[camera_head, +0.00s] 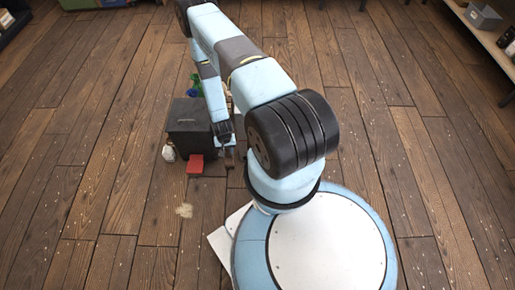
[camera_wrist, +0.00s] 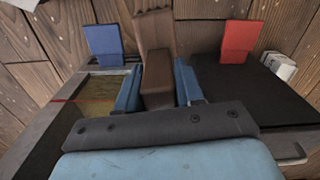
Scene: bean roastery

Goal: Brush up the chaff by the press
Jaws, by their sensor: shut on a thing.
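A pale, flat patch that looks like the chaff (camera_head: 184,210) lies on the wooden floor in the head view, in front of a dark box. This black box (camera_head: 190,118) may be the press; its dark top also shows in the wrist view (camera_wrist: 262,95). My gripper (camera_head: 227,143) is low beside the box's right side. In the wrist view my gripper (camera_wrist: 158,88) is shut on a brown wooden piece (camera_wrist: 154,32), likely the brush.
A red piece (camera_head: 195,164) and a small white object (camera_head: 169,153) are at the box's front. The wrist view also shows a blue piece (camera_wrist: 103,42) and an open grey-rimmed container (camera_wrist: 50,128) at left. Green and blue items (camera_head: 193,85) lie behind. Floor at left is clear.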

